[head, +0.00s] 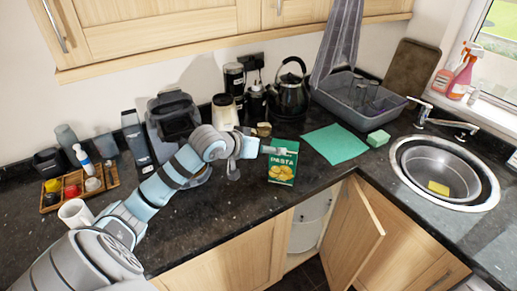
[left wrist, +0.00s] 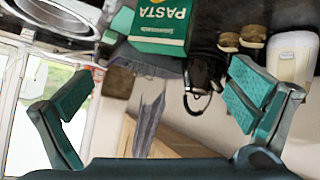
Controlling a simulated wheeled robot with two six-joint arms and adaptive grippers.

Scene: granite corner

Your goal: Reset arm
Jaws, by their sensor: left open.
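My left arm reaches in from the lower left of the head view, over the granite worktop (head: 225,200). My left gripper (head: 268,150) is at the upper edge of the green pasta box (head: 282,165), which stands upright on the worktop. In the left wrist view, which is upside down, the fingers of my left gripper (left wrist: 160,98) are spread wide with nothing between them. The pasta box (left wrist: 160,25) shows beyond them, apart from the fingers. My right gripper is in neither view.
A black kettle (head: 291,96) and jars stand behind the gripper. A green cloth (head: 335,143) lies to the right, near a grey dish rack (head: 355,100) and a round sink (head: 442,168). A cupboard door (head: 357,235) hangs open below. A wooden tray (head: 75,188) is at left.

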